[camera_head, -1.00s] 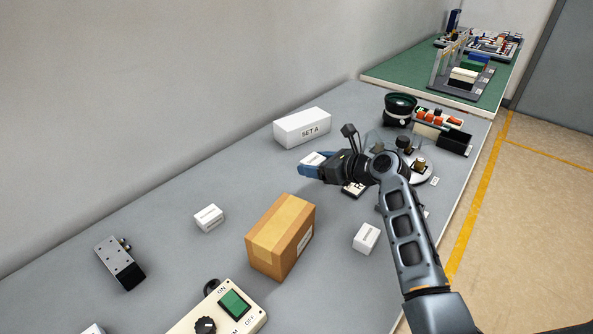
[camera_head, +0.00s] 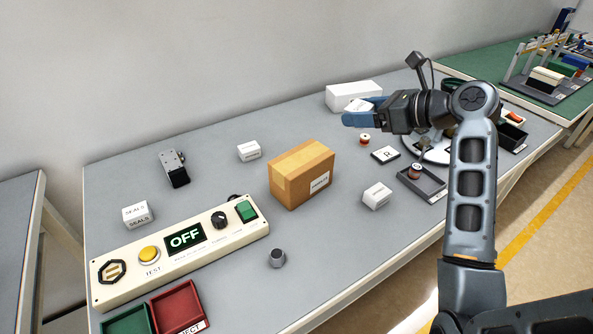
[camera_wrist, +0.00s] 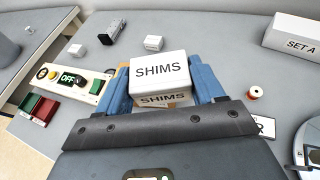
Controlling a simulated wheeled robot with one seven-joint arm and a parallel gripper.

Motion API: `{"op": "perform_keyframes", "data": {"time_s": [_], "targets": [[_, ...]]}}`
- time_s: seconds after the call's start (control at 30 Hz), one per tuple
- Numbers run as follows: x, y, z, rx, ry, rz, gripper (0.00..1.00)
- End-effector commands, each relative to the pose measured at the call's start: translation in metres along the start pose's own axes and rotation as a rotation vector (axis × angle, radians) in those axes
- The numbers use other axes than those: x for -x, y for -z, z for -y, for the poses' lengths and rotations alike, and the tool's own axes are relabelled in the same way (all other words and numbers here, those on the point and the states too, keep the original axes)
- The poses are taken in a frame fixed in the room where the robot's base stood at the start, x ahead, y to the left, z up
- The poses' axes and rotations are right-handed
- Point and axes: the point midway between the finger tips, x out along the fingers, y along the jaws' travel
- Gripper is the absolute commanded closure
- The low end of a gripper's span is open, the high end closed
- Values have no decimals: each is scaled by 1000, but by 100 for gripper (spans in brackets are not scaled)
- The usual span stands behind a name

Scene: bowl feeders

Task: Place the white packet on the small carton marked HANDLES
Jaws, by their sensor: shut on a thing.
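My gripper (camera_head: 362,112), with blue fingers, is shut on a small white box marked SHIMS (camera_wrist: 160,70), held above the table; it shows partly in the head view (camera_head: 357,105). No separate white packet can be made out. A white carton (camera_head: 249,151) stands left of the brown carton and another (camera_head: 377,196) stands to its right; their print is too small to read. A carton marked SEALS (camera_head: 138,214) stands further left.
The brown carton (camera_head: 287,187) stands mid-table. A control panel (camera_head: 112,294) reading OFF lies at the front left, with red (camera_head: 180,308) and green (camera_head: 125,322) trays before it. A long white box (camera_head: 340,92) stands behind my gripper. A dark metal block (camera_head: 175,168) lies at the back left.

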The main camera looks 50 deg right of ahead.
Motion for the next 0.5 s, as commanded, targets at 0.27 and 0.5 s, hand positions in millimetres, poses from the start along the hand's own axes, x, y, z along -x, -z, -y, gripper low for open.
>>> {"op": "perform_keyframes", "data": {"time_s": [0.27,0.5], "targets": [[-40,7,-20,2,-8,-5,68],[-91,18,-42,2,-7,-4,68]]}}
